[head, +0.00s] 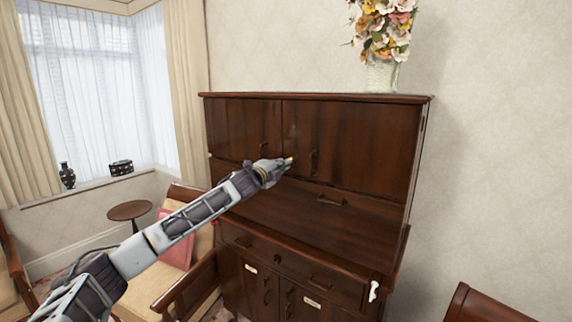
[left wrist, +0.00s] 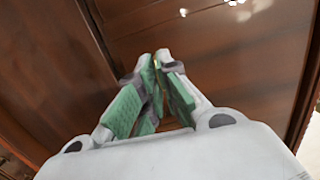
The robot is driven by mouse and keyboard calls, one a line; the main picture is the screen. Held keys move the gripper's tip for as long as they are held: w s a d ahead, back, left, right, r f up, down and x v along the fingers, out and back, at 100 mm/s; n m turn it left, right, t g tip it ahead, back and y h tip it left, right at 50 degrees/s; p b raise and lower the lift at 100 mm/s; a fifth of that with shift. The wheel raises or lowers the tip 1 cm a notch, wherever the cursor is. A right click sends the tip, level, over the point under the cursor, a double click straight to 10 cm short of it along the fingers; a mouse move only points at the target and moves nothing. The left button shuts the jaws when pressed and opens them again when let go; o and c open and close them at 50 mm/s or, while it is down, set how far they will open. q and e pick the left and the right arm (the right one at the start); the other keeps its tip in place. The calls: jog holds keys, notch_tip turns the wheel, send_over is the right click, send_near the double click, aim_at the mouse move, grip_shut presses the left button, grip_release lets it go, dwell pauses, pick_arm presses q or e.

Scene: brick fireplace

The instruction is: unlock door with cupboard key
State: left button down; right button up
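The dark wooden cupboard (head: 350,140) has two upper doors, a left one (head: 235,120) and a right one (head: 365,135), both shut and with dark handles. My left gripper (head: 285,163) is in front of the doors, near the seam between them. In the left wrist view its green-padded fingers (left wrist: 156,65) come together at the tips around a small brass-coloured piece, seemingly the key (left wrist: 155,63). Most of the key is hidden by the fingers. A pale tip shows in the head view, but I cannot tell whether it touches the door. My right gripper is not in view.
A flower vase (head: 381,75) stands on top of the cupboard. An armchair (head: 180,255) and a round table (head: 130,211) stand left; a chair back (head: 485,305) is lower right.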

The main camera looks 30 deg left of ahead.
pick_arm(q)
jog(key=c, duration=1.6)
grip_release()
jog(key=shift+o, duration=0.2)
jog(key=shift+s, duration=0.15)
jog(key=s, duration=0.9)
jog(key=shift+s+a, duration=0.2)
jog(key=shift+s+f, duration=0.1)
jog(key=shift+f, duration=0.05)
jog(key=shift+s+a, duration=0.15)
jog(key=shift+s, duration=0.3)
